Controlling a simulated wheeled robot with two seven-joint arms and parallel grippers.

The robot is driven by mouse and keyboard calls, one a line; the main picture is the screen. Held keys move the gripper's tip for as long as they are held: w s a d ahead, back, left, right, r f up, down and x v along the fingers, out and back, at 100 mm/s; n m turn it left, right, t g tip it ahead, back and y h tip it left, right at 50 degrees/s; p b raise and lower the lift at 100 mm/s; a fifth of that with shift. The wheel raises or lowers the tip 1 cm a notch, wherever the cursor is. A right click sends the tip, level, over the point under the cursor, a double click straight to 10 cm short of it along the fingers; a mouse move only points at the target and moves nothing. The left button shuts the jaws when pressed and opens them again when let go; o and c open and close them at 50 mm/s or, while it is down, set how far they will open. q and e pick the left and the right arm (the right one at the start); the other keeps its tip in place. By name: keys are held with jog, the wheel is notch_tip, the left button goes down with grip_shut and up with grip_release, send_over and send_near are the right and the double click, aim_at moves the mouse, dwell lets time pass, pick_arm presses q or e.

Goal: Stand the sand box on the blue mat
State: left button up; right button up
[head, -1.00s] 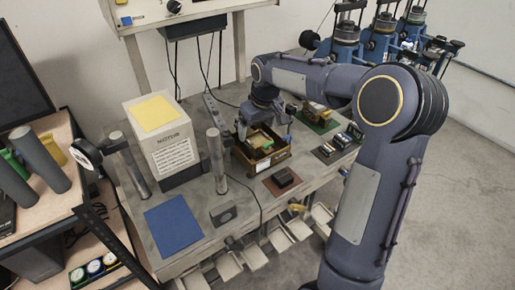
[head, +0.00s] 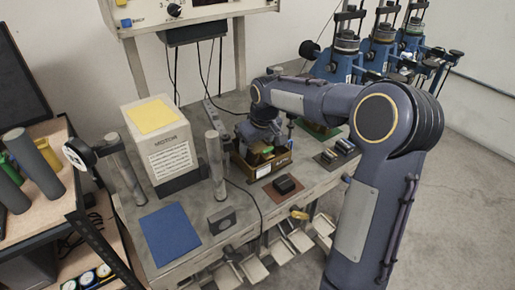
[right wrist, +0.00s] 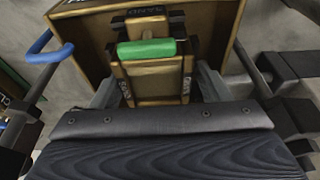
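The sand box, a gold-brown case with a green handle, shows in the right wrist view (right wrist: 150,88) with a partly visible "SAND" label. It appears to sit inside a larger brown open-topped container (head: 238,167). My right gripper (right wrist: 158,92) points down over it, with one grey finger on each side. The fingers are apart; contact with the case cannot be made out. In the head view my right gripper (head: 263,145) reaches down at the container and hides most of its inside. The blue mat (head: 171,234) lies bare at the bench's front left. My left gripper is not in view.
A white motor box with a yellow top (head: 158,140) stands behind the mat. A metal post (head: 216,165) and a small dark block (head: 221,220) stand between mat and container. A black item lies on a brown pad (head: 285,187). Small items (head: 338,152) sit to the right.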

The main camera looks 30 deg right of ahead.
aim_at(258, 145)
jog(key=shift+s+d+f, duration=0.25)
jog(key=shift+d+f, duration=0.1)
jog(key=shift+f, duration=0.25)
jog(key=c, duration=0.5)
jog(key=shift+r, duration=0.1)
jog(key=shift+c, duration=0.2)
jog(key=shift+w+d+r+p, duration=0.1)
jog(key=shift+w+r+p, duration=0.05)
jog(key=shift+r+p, duration=0.45)
jog(key=shift+w+d+r+p, duration=0.1)
jog(key=shift+r+p, duration=0.35)
jog(key=shift+r, duration=0.15)
jog(key=shift+w+a+r+p, duration=0.1)
jog(key=shift+a+r+p, duration=0.05)
jog(key=shift+r+p, duration=1.1)
jog(key=shift+a+r+p, duration=0.1)
jog(key=shift+r+p, duration=0.8)
jog(key=shift+r, duration=0.65)
